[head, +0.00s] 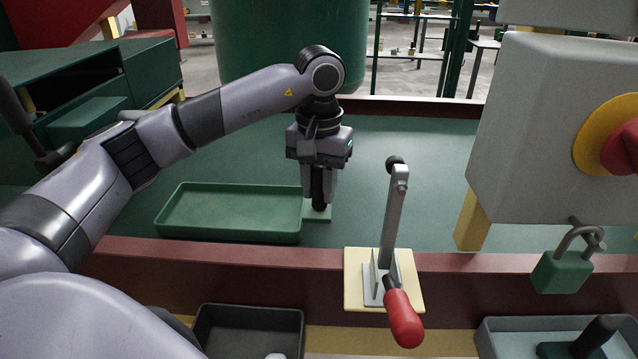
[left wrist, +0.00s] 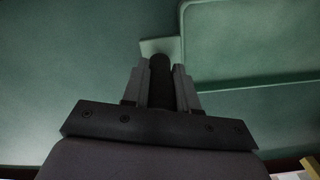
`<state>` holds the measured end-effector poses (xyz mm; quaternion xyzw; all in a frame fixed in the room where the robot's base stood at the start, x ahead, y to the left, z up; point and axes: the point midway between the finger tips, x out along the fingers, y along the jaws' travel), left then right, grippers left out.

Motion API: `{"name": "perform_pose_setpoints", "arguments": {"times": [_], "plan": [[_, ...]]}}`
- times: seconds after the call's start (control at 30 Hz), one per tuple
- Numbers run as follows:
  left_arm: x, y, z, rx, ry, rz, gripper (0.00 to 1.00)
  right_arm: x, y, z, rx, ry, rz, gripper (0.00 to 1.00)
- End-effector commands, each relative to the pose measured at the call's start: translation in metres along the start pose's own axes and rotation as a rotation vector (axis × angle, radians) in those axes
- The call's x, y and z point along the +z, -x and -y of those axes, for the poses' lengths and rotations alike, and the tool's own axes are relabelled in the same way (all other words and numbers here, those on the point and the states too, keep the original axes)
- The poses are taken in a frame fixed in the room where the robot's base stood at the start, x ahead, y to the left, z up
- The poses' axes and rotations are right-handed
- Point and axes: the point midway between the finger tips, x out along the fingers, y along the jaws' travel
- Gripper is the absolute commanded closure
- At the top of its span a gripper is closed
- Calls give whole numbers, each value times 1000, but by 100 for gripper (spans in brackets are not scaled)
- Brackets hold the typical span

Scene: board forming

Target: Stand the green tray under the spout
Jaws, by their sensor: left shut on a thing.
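The green tray (head: 228,234) is a shallow rectangle lying flat on the green work surface, left of centre, and looks empty. A small pale-green tab (head: 325,215) juts from its right end with a dark upright grip (head: 319,190) on it. My left gripper (head: 318,198) points down and is shut on this grip. In the left wrist view the dark grip (left wrist: 160,68) sits between the fingers, with part of the tray (left wrist: 240,85) to the right. A large green cylinder (head: 290,45) stands behind; no spout is clearly seen. My right gripper is out of view.
A toggle clamp with a red handle (head: 403,318) stands on the dark red front rail (head: 300,255). A grey box with a red button (head: 520,130) and a green padlock (head: 562,272) are at right. The surface (head: 420,150) behind the clamp is clear.

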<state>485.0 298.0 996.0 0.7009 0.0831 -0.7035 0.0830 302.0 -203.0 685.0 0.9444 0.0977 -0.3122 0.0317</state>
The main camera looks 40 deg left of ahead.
Motion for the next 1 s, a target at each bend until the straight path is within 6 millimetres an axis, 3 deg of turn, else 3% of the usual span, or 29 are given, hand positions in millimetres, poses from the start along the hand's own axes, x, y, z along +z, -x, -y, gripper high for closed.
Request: {"name": "perform_pose_setpoints", "arguments": {"times": [0.23,0.27,0.3,0.33,0.53,0.6,0.87,1.0], "plan": [[0,-5,0,-1,0,-1,100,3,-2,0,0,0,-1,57],[0,-4,0,-1,0,-1,62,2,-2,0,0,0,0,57],[0,-4,0,-1,0,-1,49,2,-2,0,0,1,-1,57],[0,-4,0,0,0,-1,42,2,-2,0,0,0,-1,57],[0,-4,0,0,0,0,42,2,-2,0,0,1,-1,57],[0,-5,0,0,0,1,25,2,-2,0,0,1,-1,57],[0,-5,0,0,0,0,25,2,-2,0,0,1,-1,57],[-1,5,0,1,1,-3,25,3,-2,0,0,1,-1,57]]}}
